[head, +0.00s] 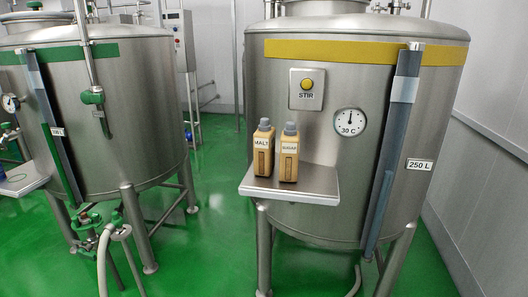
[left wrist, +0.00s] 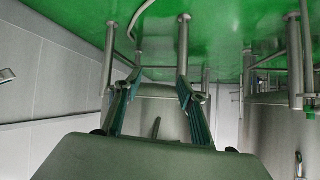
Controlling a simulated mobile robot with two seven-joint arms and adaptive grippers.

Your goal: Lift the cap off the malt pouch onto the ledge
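The malt pouch (head: 262,158) is tan with a "MALT" label and stands upright on the ledge (head: 315,194) at the front of the right tank. Its grey cap (head: 264,124) sits on its top. My left gripper (left wrist: 158,78) shows in the left wrist view with its two dark fingers spread apart and nothing between them. Neither gripper shows in the head view. The pouch and ledge cannot be made out in the left wrist view, which looks upside down at tank legs and green floor.
A similar sugar pouch (head: 289,160) with a grey cap stands close at the malt pouch's right. The steel tank (head: 385,170) with a STIR button (head: 307,84) and a dial (head: 350,122) rises behind. The ledge's right part is bare.

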